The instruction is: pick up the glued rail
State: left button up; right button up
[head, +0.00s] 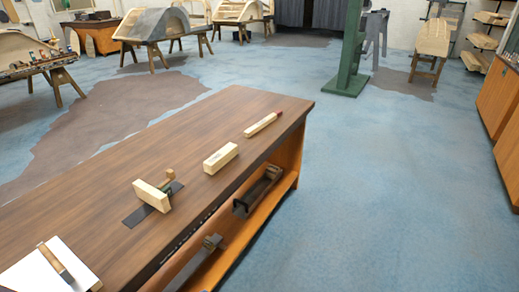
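Several pale wooden pieces lie on the brown workbench (150,145), and I cannot tell which is the glued rail. A slim pale strip (262,125) with a dark red end lies near the far right corner. A thicker pale block (220,157) lies nearer, close to the right edge. Another pale block (151,196) sits tilted against a small wooden tool (169,177) on a dark flat plate (135,217). At the bottom left, a wooden-handled tool (55,262) lies on a white sheet (25,275). Neither of my grippers is in view.
Dark clamp-like tools (258,192) lie on the orange shelf (285,187) under the bench's right side. A green column (350,55) stands beyond the bench. Blue floor (390,190) is clear to the right, up to orange cabinets (497,95). Wooden frames on trestles stand behind.

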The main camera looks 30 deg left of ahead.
aim_at(226, 154)
jog(key=i+l, duration=0.1)
jog(key=i, duration=0.5)
jog(key=i+l, duration=0.1)
jog(key=i, duration=0.5)
jog(key=i+u, duration=0.2)
jog(key=u, duration=0.25)
jog(key=i+l+u, duration=0.2)
jog(key=u, duration=0.2)
jog(key=i+l+u, duration=0.2)
jog(key=u, duration=0.25)
jog(key=i+l+u, duration=0.15)
jog(key=u, duration=0.25)
jog(key=i+l+u, duration=0.1)
jog(key=l+u, duration=0.6)
jog(key=u, duration=0.15)
jog(key=l+u, duration=0.45)
jog(key=i+l+u, duration=0.35)
jog(key=i, duration=0.15)
